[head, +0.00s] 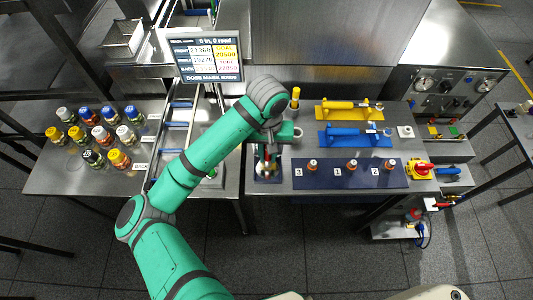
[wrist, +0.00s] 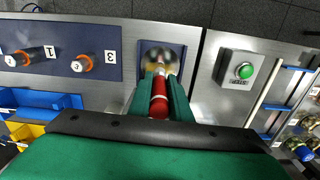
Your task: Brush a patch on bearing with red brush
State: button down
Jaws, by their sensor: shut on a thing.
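My gripper (wrist: 161,88) is shut on the red brush (wrist: 159,103), whose red handle lies between the fingers in the wrist view. The brush's pale yellowish tip points at a dark metallic round part, seemingly the bearing (wrist: 175,49), on a small dark blue pad (wrist: 144,36). The tip overlaps the bearing's near side in the picture; I cannot tell whether they touch.
A green button box (wrist: 242,73) stands beside the pad. Bottles (head: 103,133) crowd the left table. A screen (head: 207,55) stands behind.

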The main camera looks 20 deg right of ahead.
jog(key=shift+d, duration=0.1)
jog(key=shift+s+d, duration=0.25)
jog(key=shift+d, duration=0.7)
jog(key=shift+s+d, duration=0.15)
jog(key=shift+d, duration=0.05)
jog(key=shift+a, duration=0.2)
jog(key=shift+w+a, duration=0.25)
jog(key=shift+a, duration=0.3)
jog(key=shift+w+a, duration=0.2)
jog(key=shift+a, duration=0.35)
jog(key=shift+a, duration=0.1)
jog(key=shift+w+a, duration=0.15)
jog(key=shift+a, duration=0.35)
jog(key=shift+w+a, duration=0.15)
jog(key=shift+a, duration=0.35)
jog(key=shift+d, duration=0.15)
jog(key=shift+s+d, duration=0.2)
jog(key=shift+d, duration=0.3)
jog(key=shift+s+d, duration=0.15)
jog(key=shift+d, duration=0.35)
